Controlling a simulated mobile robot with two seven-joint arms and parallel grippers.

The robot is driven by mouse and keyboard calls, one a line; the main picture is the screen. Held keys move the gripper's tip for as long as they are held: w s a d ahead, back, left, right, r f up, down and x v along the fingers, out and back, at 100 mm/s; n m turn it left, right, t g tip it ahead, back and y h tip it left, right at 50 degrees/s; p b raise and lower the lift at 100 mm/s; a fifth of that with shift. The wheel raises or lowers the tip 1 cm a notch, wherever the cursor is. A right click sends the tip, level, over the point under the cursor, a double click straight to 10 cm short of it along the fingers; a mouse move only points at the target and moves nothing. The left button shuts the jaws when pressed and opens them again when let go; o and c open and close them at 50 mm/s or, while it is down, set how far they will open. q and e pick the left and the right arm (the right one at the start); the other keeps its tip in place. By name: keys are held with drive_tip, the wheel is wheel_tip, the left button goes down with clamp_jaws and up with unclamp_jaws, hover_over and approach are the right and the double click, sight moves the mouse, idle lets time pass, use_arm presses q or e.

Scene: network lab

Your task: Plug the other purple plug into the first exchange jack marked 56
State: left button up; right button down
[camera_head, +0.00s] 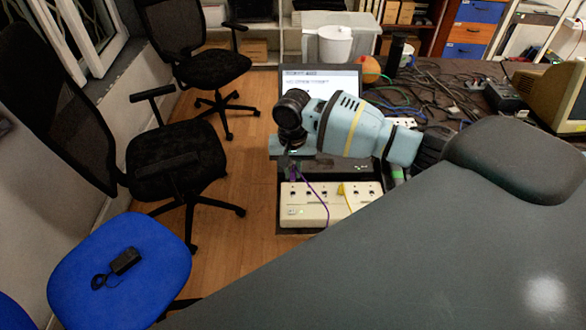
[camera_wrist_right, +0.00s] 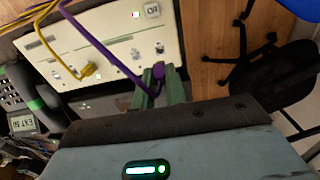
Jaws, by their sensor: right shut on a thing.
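My right gripper (camera_wrist_right: 161,80) is shut on a purple plug (camera_wrist_right: 158,71) with a purple cable. In the head view the right gripper (camera_head: 291,165) points down by the back left edge of the pale exchange box (camera_head: 310,213). The box also shows in the wrist view (camera_wrist_right: 108,32), with a row of jacks along its face. I cannot tell whether the held plug touches a jack, and the jack marks are too small to read. The purple cable (camera_head: 317,192) runs over the box. A yellow plug (camera_wrist_right: 88,70) sits in another jack. My left gripper is not in view.
A laptop (camera_head: 322,76) stands behind my right arm. A desk phone (camera_wrist_right: 14,95) with a small display is at the left of the wrist view. Tangled cables (camera_head: 440,88) cover the back table. Floor and chairs (camera_head: 175,155) lie to the left.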

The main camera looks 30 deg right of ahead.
sight(293, 178)
drive_tip(key=shift+f, duration=0.15)
